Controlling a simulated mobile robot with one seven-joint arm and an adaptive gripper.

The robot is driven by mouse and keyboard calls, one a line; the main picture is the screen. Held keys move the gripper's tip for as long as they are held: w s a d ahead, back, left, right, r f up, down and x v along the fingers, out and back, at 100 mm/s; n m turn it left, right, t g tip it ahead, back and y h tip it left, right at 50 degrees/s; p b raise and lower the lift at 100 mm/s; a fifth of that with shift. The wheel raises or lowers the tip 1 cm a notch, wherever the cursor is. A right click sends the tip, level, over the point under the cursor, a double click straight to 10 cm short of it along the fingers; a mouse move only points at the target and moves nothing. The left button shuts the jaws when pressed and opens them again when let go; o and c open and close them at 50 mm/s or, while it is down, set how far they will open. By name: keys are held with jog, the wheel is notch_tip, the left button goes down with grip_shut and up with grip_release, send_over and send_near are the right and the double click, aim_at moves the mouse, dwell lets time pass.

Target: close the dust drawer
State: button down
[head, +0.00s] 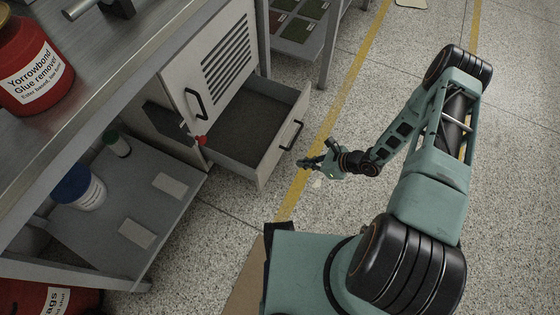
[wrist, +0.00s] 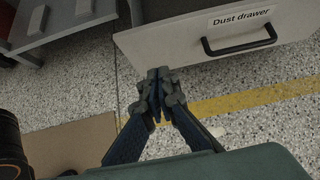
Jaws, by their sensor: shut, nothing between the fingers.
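The dust drawer (head: 243,167) is pulled well out of a light grey cabinet (head: 214,62) and looks empty inside. Its front panel has a black bar handle (head: 291,135). In the wrist view the drawer front (wrist: 180,43) fills the top, with the label "Dust drawer" and the handle (wrist: 240,46) to the right. My gripper (head: 305,163) is in front of the drawer front, a little to the right of it in the head view. Its fingertips (wrist: 160,75) are together just below the drawer's lower edge in the wrist view. Whether they touch the panel I cannot tell.
A workbench with a red glue remover jar (head: 32,68) stands at the left. A lower shelf (head: 185,205) beside the cabinet holds a blue-lidded container (head: 80,188). A cardboard-brown mat (wrist: 72,150) lies on the floor. Speckled floor (head: 510,150) to the right is open.

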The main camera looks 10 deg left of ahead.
aim_at(268, 160)
jog(key=shift+w+a+r+b+x, duration=0.1)
jog(key=shift+a+r+b+x, duration=0.4)
jog(key=shift+x, duration=1.7)
jog(key=shift+w+a+r+b+x, duration=0.15)
jog(key=shift+b+x, duration=0.6)
jog(key=shift+x, duration=1.4)
jog(key=shift+w+a+r+b+x, duration=0.1)
jog(key=shift+a+r+b+x, duration=0.4)
jog(key=shift+x, duration=1.7)
jog(key=shift+d+f, duration=0.15)
jog(key=shift+d, duration=0.05)
